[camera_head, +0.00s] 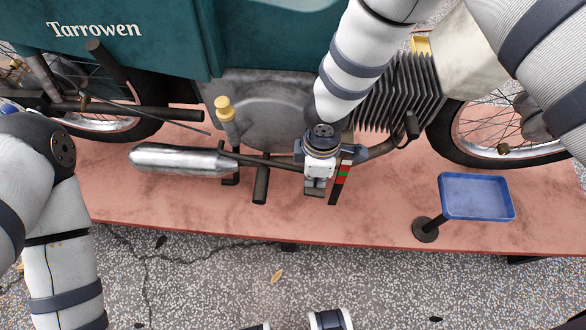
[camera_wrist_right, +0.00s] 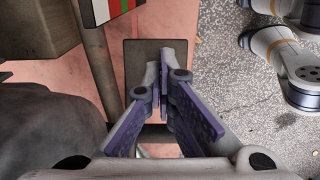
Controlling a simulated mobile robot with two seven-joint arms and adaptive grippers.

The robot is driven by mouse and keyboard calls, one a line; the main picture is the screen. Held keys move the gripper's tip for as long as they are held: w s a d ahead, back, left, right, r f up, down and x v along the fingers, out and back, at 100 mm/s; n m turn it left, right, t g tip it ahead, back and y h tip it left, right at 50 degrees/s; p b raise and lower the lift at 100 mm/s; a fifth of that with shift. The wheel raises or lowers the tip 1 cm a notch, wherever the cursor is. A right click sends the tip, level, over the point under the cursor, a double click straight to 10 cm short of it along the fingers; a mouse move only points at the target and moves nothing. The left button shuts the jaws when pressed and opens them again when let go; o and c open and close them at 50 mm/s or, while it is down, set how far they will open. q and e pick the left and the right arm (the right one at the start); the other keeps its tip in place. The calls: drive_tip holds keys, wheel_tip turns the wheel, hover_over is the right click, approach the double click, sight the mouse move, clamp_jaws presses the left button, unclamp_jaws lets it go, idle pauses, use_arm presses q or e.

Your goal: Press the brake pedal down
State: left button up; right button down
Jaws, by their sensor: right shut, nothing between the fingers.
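The brake pedal's grey-brown pad (camera_head: 314,192) shows just below my right gripper (camera_head: 317,178) in the head view. A dark lever runs left from behind the gripper. In the right wrist view the pad (camera_wrist_right: 140,52) lies beyond the purple fingers of my right gripper (camera_wrist_right: 162,88). The fingers are shut, hold nothing, and overlap the pad in the picture. I cannot tell whether they touch it. A striped gauge post (camera_head: 342,175) with red and green bands stands right beside the pad. My left arm is at the left; its gripper is out of view.
The teal machine (camera_head: 150,40) stands behind on a reddish platform (camera_head: 130,205). A silver exhaust (camera_head: 180,158), a dark foot peg (camera_head: 261,186) and a yellow-capped part (camera_head: 224,108) are left of the pedal. A blue tray (camera_head: 476,196) stands right. The platform's front edge drops to speckled ground.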

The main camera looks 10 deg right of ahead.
idle(0.3)
use_arm(q)
drive_tip(key=w+r+t+p, duration=0.2)
drive_tip(key=w+r+p, duration=0.4)
drive_tip(key=r+p, duration=0.1)
drive_tip(key=shift+w+r, duration=0.35)
use_arm(e)
wheel_tip(320, 180, up, 15)
drive_tip(key=s+f+m+g+y, duration=0.2)
drive_tip(key=s+f+m, duration=0.35)
drive_tip(key=s, duration=0.85)
use_arm(q)
drive_tip(key=shift+w+r+t+p, duration=0.45)
drive_tip(key=shift+w+r+t, duration=0.05)
drive_tip(key=shift+w+r, duration=0.05)
use_arm(e)
drive_tip(key=s+d+m+h, duration=0.1)
drive_tip(key=s+d+m, duration=0.4)
drive_tip(key=s, duration=0.4)
drive_tip(key=s+d+f+m+h, duration=0.1)
drive_tip(key=s+d+m, duration=0.4)
drive_tip(key=s, duration=0.4)
drive_tip(key=shift+s+d+f, duration=0.15)
drive_tip(key=shift+s+d, duration=0.05)
drive_tip(key=shift+d, duration=0.45)
use_arm(q)
drive_tip(key=shift+o, duration=0.6)
